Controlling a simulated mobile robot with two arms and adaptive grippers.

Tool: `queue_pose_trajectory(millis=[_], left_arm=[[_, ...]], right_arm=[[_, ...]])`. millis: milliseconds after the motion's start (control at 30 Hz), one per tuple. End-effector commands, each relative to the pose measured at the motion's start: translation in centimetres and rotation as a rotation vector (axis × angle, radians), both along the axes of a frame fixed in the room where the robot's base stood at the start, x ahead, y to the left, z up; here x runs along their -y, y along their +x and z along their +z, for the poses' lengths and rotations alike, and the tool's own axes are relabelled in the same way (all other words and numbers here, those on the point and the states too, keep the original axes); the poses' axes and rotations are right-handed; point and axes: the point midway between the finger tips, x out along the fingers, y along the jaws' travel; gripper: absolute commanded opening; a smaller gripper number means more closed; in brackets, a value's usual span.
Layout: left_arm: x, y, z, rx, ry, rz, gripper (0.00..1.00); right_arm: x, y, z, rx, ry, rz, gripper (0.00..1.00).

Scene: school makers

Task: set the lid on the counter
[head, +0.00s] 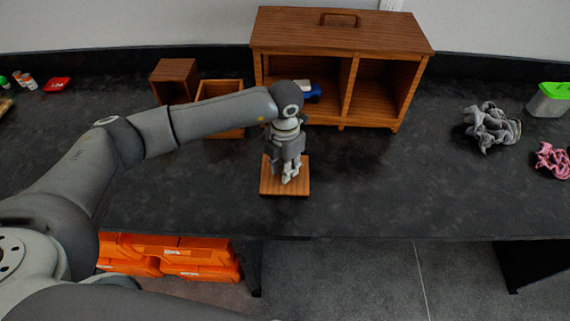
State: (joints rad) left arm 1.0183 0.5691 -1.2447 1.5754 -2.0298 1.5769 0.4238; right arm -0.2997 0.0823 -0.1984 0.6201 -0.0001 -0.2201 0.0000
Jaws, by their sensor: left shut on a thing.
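The lid is a flat, square brown wooden board (284,190) near the middle of the dark counter (360,200), towards its front edge. My left gripper (289,174) points down over the lid and is shut on it, and the fingers hide the part they hold. The lid looks level and lies on or very close to the counter; I cannot tell whether it touches. My right gripper is not in view.
Behind the lid stands a wooden cabinet (345,40) with open compartments and a blue item (313,91) inside. An open wooden box (220,88) and a small wooden cube (174,80) stand left of it. Grey cloth (491,127) lies right; the counter between is clear.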

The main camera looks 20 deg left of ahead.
Motion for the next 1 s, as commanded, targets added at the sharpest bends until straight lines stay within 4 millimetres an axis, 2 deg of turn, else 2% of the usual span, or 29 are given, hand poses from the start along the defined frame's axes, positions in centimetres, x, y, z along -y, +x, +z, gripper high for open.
queue_pose_trajectory(millis=[233, 267, 400, 767, 867, 1000], left_arm=[[0.0, 0.0, -0.5, 0.0, 0.0, 0.0, 0.0], [0.0, 0.0, -0.4, 0.0, 0.0, 0.0, 0.26], [0.0, 0.0, -0.3, 0.0, -0.001, 0.0, 0.44], [0.0, 0.0, -0.1, 0.0, -0.001, 0.0, 0.45], [0.0, 0.1, 0.5, 0.002, -0.001, 0.0, 0.45], [0.1, 0.1, 3.0, 0.005, -0.003, -0.001, 0.45]], right_arm=[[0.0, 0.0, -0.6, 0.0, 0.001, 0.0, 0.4], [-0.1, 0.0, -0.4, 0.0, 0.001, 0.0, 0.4], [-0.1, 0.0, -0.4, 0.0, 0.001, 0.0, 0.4], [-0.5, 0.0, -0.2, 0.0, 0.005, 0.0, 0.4], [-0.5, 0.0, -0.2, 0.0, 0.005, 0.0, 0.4], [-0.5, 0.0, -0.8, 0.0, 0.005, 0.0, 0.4]])
